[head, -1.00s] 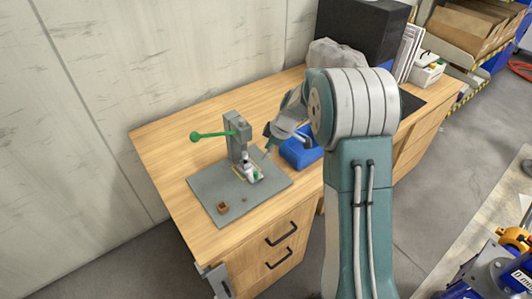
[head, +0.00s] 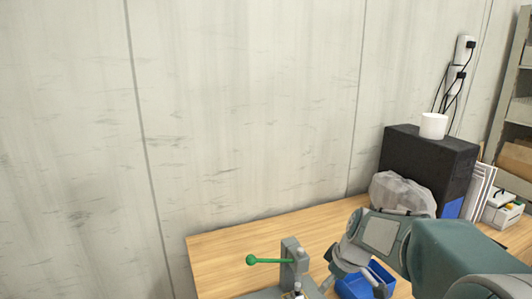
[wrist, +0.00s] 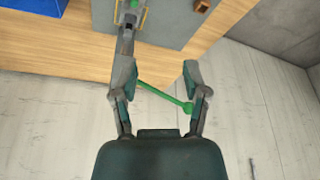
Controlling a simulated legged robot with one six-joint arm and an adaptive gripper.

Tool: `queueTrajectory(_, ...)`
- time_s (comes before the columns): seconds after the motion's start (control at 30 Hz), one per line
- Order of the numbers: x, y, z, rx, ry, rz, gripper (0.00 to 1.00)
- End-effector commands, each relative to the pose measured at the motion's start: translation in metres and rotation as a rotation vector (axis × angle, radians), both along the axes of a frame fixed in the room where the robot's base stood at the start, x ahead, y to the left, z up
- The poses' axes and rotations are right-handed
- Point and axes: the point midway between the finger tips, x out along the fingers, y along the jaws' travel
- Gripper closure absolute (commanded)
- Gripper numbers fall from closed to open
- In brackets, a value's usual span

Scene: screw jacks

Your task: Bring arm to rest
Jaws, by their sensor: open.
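My gripper (wrist: 157,78) is open and empty in the wrist view, its two fingers spread apart. A grey press with a green lever (head: 270,261) stands on the wooden desk, low in the head view. The lever with its round green knob (wrist: 188,108) shows between and beyond my fingers in the wrist view; I cannot tell any contact.
A blue bin (head: 365,284) sits on the desk (head: 240,243) by my arm. A clear bag (head: 402,192), a black box (head: 428,165) with a white roll (head: 433,126) and a white tray (head: 502,212) stand at the right. A bare wall (head: 250,120) rises behind.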

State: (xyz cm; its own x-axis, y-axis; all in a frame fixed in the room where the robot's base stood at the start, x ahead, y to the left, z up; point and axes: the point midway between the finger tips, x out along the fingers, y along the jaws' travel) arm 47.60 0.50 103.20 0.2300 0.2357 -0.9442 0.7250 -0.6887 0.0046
Motion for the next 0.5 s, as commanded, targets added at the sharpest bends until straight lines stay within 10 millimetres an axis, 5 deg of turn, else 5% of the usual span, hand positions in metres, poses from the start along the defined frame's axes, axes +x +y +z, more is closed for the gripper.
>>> queueTrajectory(0.5, -0.099, 0.005, 0.061, -0.008, -0.037, -0.332, 0.41)
